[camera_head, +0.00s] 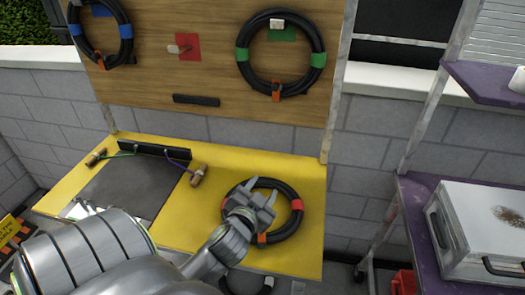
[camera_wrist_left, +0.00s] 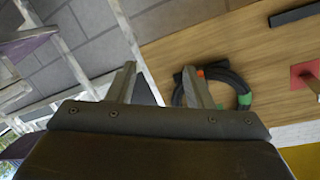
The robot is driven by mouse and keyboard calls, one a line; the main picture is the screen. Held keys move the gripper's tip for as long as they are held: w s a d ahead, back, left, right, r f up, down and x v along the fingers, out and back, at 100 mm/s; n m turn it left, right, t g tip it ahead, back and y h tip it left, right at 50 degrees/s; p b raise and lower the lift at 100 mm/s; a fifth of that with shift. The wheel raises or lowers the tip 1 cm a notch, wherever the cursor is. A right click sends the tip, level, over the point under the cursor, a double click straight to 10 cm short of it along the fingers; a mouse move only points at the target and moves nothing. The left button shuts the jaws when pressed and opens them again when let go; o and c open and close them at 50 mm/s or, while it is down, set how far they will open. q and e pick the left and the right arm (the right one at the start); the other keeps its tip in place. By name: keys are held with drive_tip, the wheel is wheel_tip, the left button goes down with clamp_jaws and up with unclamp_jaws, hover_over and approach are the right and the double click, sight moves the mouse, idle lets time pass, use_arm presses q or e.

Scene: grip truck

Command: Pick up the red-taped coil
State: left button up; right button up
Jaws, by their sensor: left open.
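The red-taped coil (camera_head: 288,222), a black ring with red tape and an orange tie, lies flat on the right part of the yellow table (camera_head: 300,262). My left gripper (camera_head: 257,193) is open and empty, over the coil's left and inner part in the head view, and hides some of it. I cannot tell whether it touches the coil. In the left wrist view the two fingers (camera_wrist_left: 160,82) stand apart, and the red-taped coil does not show there. My right gripper is not in view.
A green-taped coil (camera_head: 321,60) and a blue-taped coil (camera_head: 126,30) hang on the wooden board (camera_head: 215,80). The green-taped coil also shows behind the fingers in the left wrist view (camera_wrist_left: 243,98). A purple shelf (camera_head: 420,220) with a metal case (camera_head: 480,235) stands at the right.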

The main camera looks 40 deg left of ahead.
use_arm(q)
drive_tip(key=w+d+r+m+t+h, duration=0.4)
drive_tip(key=r+m+h, duration=0.1)
drive_tip(key=r+m, duration=0.1)
drive_tip(key=w+d+r+m+t+h, duration=0.4)
drive_tip(key=r+m+h, duration=0.1)
drive_tip(key=r, duration=0.2)
drive_tip(key=d+m+g+h, duration=0.4)
drive_tip(key=d+m+h, duration=0.2)
drive_tip(key=m+h, duration=0.25)
drive_tip(key=m+g+y+b, duration=0.3)
drive_tip(key=m+g+y, duration=0.4)
drive_tip(key=g+y, duration=0.7)
hover_over(295, 203)
drive_tip(key=s, duration=0.1)
wheel_tip(295, 203, down, 22)
drive_tip(key=g+h, duration=0.3)
drive_tip(key=shift+w+f, duration=0.15)
drive_tip(key=shift+f, duration=0.75)
drive_tip(key=f, duration=0.1)
drive_tip(key=f+p, duration=0.1)
drive_tip(key=f, duration=0.1)
drive_tip(key=shift+w+f, duration=0.15)
drive_tip(key=shift+w, duration=0.15)
drive_tip(key=shift+f, duration=0.4)
